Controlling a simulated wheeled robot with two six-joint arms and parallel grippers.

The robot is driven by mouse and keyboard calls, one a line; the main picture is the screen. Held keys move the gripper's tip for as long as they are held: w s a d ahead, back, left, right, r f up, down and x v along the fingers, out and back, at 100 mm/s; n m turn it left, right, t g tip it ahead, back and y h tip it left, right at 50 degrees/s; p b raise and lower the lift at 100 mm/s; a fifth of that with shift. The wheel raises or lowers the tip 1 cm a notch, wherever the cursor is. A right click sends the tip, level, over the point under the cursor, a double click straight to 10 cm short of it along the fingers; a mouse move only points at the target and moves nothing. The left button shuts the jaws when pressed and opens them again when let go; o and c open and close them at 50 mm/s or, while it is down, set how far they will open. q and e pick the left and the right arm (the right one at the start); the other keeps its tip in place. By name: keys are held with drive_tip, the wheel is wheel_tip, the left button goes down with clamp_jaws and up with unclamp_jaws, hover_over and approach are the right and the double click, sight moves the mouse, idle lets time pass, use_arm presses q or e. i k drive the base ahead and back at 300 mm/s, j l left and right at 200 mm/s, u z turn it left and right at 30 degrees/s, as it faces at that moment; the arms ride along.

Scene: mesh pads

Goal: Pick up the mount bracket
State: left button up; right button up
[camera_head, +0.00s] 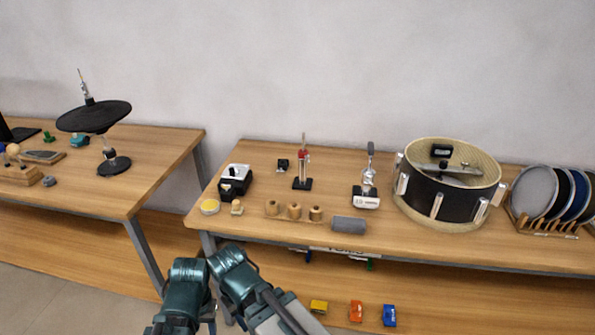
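I cannot tell for sure which object is the mount bracket. A small black block-like piece (283,164) sits at the back left of the right table. To its right, a small upright stand with a red part (302,170) rises from a black base. Further right, a grey metal upright piece (368,175) stands on or just behind a white labelled block (366,198). Another black piece (441,150) shows inside the open drum. My teal arm links show at the bottom, left of centre, in front of the right table. Neither gripper's fingers can be seen.
The right table (250,160) also holds a drum (447,185), a rack of discs (550,195), wooden cylinders (294,211), a grey block (349,224) and a black-and-white box (235,180). Coloured blocks (356,311) lie on the shelf below. The left table (150,160) bears a cymbal stand (95,116).

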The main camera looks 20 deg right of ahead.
sight(284, 162)
drive_tip(key=i+j+z, duration=0.15)
drive_tip(key=i+j, duration=0.15)
drive_tip(key=i+j+z, duration=0.35)
drive_tip(key=i+j, duration=0.15)
drive_tip(key=j, duration=0.25)
drive_tip(key=i+j+z, duration=0.15)
drive_tip(key=j, duration=0.25)
drive_tip(key=i, duration=0.05)
